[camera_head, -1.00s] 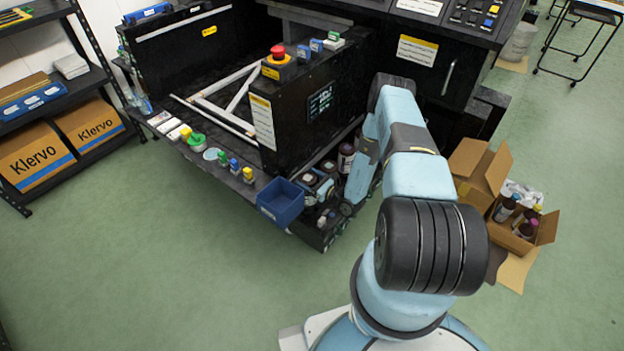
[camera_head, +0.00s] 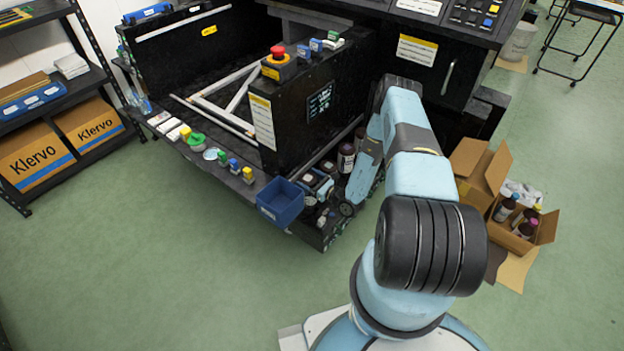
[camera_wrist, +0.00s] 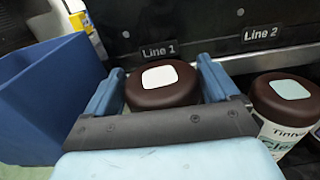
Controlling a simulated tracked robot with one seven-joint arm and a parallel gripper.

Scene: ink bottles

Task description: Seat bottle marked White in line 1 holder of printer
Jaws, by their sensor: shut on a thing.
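In the wrist view, my gripper (camera_wrist: 159,72) is shut on a bottle with a dark brown cap (camera_wrist: 149,98) that has a white patch on top. One blue finger is on each side of the cap. The bottle's body and label are hidden, so I cannot read its name or tell whether it rests in the holder. The "Line 1" sign (camera_wrist: 158,50) is on the black printer wall just behind the cap. In the head view, my arm reaches down to the front corner of the printer (camera_head: 205,60), and the held bottle is hard to make out there.
Under the "Line 2" sign (camera_wrist: 262,33) stands another brown-capped bottle (camera_wrist: 288,95) with a pale mint patch, close to my right finger. A blue bin (camera_head: 281,203) stands close on the left. A carton (camera_head: 500,238) with several bottles lies on the floor at right.

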